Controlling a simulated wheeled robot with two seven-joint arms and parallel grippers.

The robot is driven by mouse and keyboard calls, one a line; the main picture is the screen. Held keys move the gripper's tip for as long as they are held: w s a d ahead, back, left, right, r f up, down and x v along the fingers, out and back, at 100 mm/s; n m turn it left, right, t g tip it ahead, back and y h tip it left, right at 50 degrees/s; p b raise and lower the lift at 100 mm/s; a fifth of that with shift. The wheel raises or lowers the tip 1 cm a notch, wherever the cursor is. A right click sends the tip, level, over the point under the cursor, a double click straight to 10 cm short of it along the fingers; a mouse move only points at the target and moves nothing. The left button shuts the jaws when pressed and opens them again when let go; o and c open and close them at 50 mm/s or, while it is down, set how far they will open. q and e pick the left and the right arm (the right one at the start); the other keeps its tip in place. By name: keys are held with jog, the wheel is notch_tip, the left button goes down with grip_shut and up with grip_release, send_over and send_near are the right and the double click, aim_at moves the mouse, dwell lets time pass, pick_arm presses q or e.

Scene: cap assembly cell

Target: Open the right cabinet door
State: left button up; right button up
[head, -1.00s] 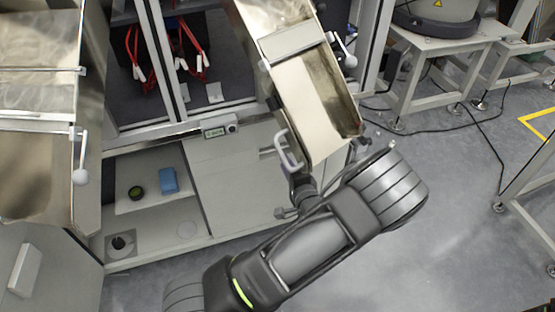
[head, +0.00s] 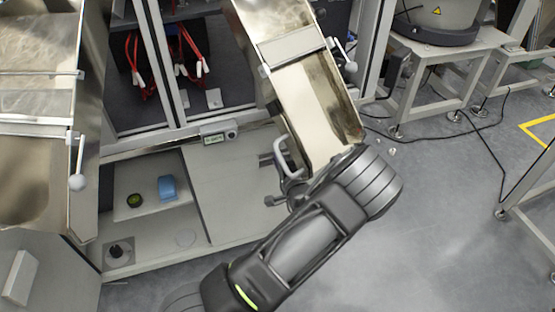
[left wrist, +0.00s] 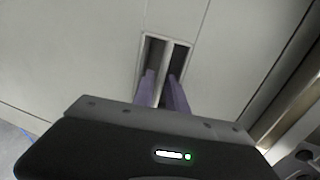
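The right cabinet door (head: 235,190) is a pale flat panel low on the cabinet, beside the open left compartment. It appears closed. Its recessed handle shows in the left wrist view as a dark slot with a light upright bar (left wrist: 174,60) in it. My left gripper (left wrist: 161,80) has its two purple fingers inside the slot, one on each side of the bar, close together and apparently shut on it. In the head view my left arm (head: 310,245) reaches the door from below, and the fingertips are hard to make out there. My right gripper is not in view.
A metal chute (head: 318,110) with a grey lever handle hangs just above my left wrist. The left compartment holds a blue object (head: 167,188) and a dark round object (head: 135,200). Another metal chute (head: 35,150) stands at the left.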

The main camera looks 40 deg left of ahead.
pick_arm(q)
jog(key=shift+c, duration=0.4)
grip_shut()
dwell(1.0)
